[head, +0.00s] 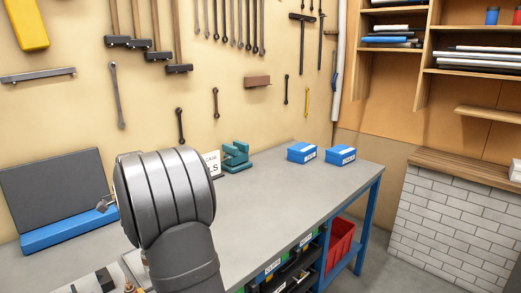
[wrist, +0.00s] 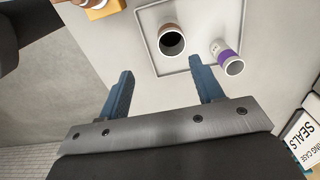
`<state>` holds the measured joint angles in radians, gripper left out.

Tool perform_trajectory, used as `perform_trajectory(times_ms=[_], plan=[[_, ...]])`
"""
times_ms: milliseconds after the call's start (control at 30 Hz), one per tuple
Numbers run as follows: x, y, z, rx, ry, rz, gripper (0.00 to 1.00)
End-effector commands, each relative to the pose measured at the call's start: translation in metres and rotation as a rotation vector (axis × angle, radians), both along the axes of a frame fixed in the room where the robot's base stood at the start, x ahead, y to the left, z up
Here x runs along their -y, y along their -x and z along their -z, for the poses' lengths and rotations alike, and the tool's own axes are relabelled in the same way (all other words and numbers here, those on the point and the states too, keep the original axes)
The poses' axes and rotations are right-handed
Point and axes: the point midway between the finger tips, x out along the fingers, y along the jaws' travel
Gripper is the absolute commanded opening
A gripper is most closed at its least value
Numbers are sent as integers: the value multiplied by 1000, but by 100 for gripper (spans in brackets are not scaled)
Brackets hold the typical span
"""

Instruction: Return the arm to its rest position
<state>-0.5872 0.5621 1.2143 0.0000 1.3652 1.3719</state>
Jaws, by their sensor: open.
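My gripper (wrist: 162,68) shows in the wrist view with its two blue fingers spread apart. Nothing is between them. Beyond the fingertips is a pale square tray (wrist: 143,38) on the bench. A grey tube with a dark open end (wrist: 172,41) stands in it. A white tube with a purple band (wrist: 228,57) is at the tray's right edge, apart from the fingers. In the head view my arm's grey link stands over the left part of the bench and hides much of that area. My gripper cannot be made out clearly there.
The grey workbench (head: 265,205) is clear along its middle. Two blue boxes (head: 302,152) (head: 341,155) and a teal vise (head: 236,157) stand toward its back. A dark panel with a blue base (head: 65,237) is at left. A SEALS case (wrist: 300,140) is at lower right in the wrist view.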

Motion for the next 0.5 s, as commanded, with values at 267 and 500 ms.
perform_trajectory(times_ms=[267, 500], plan=[[-55, 17, 8, 0, 0, -4, 60], [-99, 36, 15, 0, 0, -4, 60]])
